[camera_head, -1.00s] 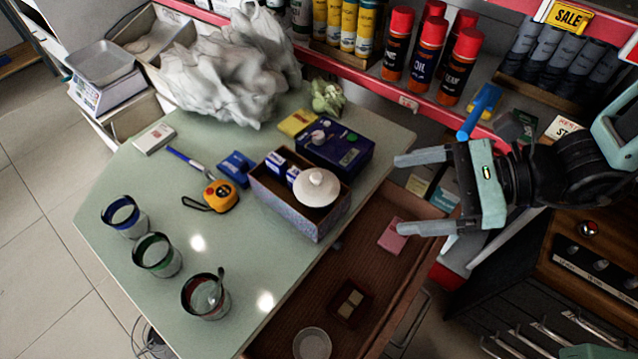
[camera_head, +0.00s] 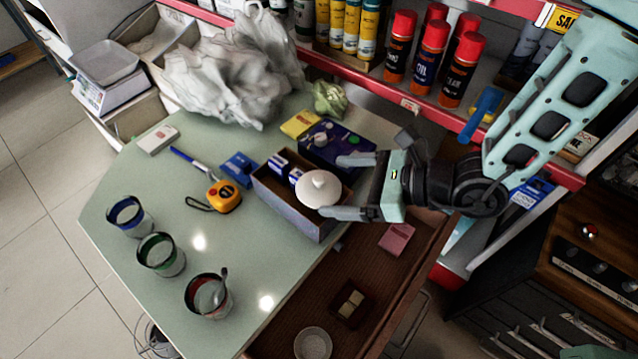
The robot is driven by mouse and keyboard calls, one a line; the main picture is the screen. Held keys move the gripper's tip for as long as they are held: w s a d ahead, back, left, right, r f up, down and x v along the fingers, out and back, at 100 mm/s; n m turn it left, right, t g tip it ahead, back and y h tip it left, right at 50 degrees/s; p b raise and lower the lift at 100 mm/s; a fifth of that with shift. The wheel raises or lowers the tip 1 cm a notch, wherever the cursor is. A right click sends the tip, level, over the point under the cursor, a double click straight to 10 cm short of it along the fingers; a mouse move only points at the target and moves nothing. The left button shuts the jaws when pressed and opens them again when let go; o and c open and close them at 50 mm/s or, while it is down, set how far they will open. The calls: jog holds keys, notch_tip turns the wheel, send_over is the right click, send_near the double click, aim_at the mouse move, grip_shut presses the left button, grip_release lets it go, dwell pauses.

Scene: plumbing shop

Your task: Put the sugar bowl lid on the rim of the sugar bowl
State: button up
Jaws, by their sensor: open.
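The sugar bowl lid (camera_head: 318,188) is a white round lid with a knob, resting on the open box (camera_head: 286,208) on the table. My gripper (camera_head: 334,187) is open and empty, pointing left, with its fingertips at the lid's right side, one to the far side and one to the near side; I cannot tell whether they touch it. Three cups stand on the near left of the table: one blue-rimmed (camera_head: 128,219), one green-rimmed (camera_head: 160,256), and one red-rimmed with a spoon (camera_head: 206,299). None carries a lid. I cannot tell which is the sugar bowl.
A dark blue box (camera_head: 345,158) stands behind the open box. An open drawer (camera_head: 290,330) juts out in front. Spray cans (camera_head: 461,68) line the shelf.

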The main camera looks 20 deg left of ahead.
aim_at(322, 184)
jog(key=p+x, duration=0.1)
jog(key=x, duration=0.4)
jog(key=shift+w+r, duration=0.1)
jog(key=shift+w, duration=0.05)
grip_shut()
